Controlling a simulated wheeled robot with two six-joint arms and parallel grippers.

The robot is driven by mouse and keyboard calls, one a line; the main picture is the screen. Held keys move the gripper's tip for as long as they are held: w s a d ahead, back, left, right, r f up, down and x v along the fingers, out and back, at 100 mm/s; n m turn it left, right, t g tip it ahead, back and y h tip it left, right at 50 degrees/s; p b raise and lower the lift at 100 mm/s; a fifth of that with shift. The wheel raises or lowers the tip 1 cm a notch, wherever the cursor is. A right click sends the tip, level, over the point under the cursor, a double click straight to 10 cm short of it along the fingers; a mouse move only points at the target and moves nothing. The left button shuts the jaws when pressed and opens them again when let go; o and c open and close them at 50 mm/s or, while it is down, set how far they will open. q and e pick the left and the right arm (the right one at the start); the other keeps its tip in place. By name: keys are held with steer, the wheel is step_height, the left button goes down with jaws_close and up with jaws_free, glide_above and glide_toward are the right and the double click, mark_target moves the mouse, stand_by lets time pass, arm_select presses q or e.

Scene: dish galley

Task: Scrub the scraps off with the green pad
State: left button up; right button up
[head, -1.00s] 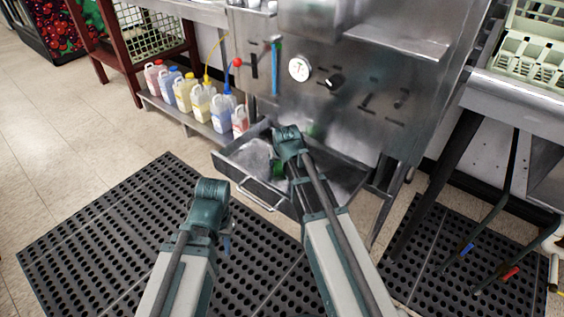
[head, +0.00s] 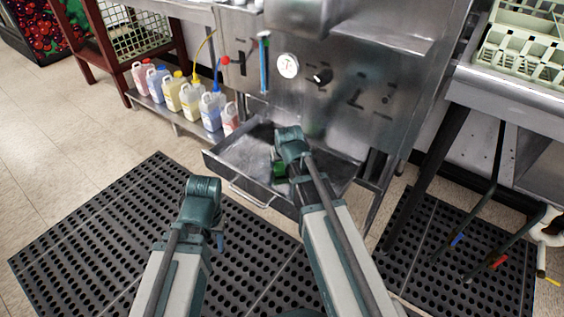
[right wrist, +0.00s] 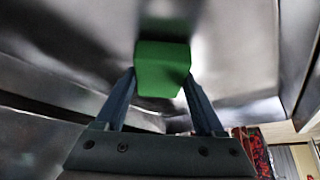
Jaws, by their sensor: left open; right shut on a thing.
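A green pad (head: 279,170) is in the open steel drawer (head: 222,172) below the machine's front panel. My right gripper (right wrist: 160,84) is shut on the green pad, which shows as a block between the two fingertips in the right wrist view (right wrist: 162,66). In the head view my right wrist covers part of the pad and the drawer. I cannot tell whether the pad touches the drawer floor. No scraps can be made out clearly. My left gripper (head: 219,240) is open and empty, over the floor mat in front of the drawer, and mostly hidden by its wrist.
Several coloured jugs (head: 191,98) stand on a low shelf left of the drawer. A steel counter (head: 520,100) with a pale dish rack (head: 520,50) is at the right. Black perforated mats (head: 110,235) cover the floor. The drawer walls surround my right gripper.

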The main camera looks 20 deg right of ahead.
arm_select(q)
steer(key=shift+r+p, duration=2.5)
steer(key=shift+r, duration=0.25)
arm_select(e)
steer(key=shift+r, duration=2.75)
step_height(320, 180, up, 3)
steer(key=p, duration=0.3)
steer(key=shift+r, duration=0.1)
arm_select(q)
step_height(320, 180, up, 3)
